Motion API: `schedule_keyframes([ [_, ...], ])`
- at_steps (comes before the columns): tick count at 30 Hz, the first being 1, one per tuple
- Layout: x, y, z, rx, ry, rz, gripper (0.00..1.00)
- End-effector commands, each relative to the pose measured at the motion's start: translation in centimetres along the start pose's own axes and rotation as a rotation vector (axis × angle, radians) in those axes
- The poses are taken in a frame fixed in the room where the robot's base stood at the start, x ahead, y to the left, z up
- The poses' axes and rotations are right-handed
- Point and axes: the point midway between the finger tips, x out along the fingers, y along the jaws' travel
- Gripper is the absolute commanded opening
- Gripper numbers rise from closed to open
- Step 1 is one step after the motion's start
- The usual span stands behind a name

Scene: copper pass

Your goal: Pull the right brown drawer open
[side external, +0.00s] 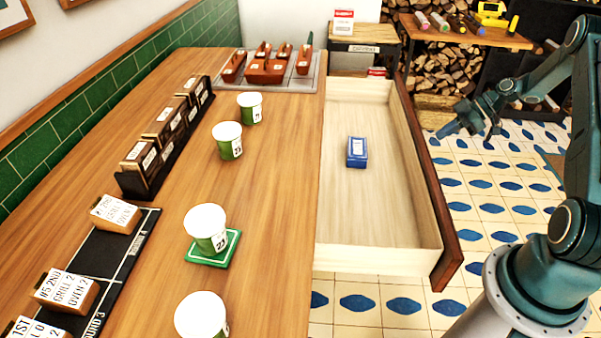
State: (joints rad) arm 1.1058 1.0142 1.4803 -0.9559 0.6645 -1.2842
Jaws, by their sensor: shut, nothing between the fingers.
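The brown drawer (427,185) stands pulled far out from the right side of the wooden counter, with a pale wooden inside and a dark reddish-brown front. A small blue box (357,152) lies on its floor. The outer face of the front and any handle are hidden from this view. My gripper (441,132) is shut and empty. It shows just right of the drawer front, over the tiled floor, and appears apart from it.
The counter (270,150) holds several white-and-green cups (228,140), a black rack (168,140) and a tray with brown containers (268,68). A wooden side table (465,35) and stacked firewood stand at the back. Tiled floor (500,200) is clear right of the drawer.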

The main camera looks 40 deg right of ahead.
Motion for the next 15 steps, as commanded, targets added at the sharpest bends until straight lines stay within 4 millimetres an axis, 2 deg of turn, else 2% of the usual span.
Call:
schedule_keyframes([
  [1,0.0,0.0,0.0,0.001,0.000,0.000,0.10],
  [5,0.0,0.1,0.0,0.016,-0.007,-0.001,0.33],
  [11,-0.1,0.5,0.0,0.132,-0.058,-0.001,0.33],
  [15,-0.3,1.1,0.0,0.292,-0.126,0.010,0.33],
])
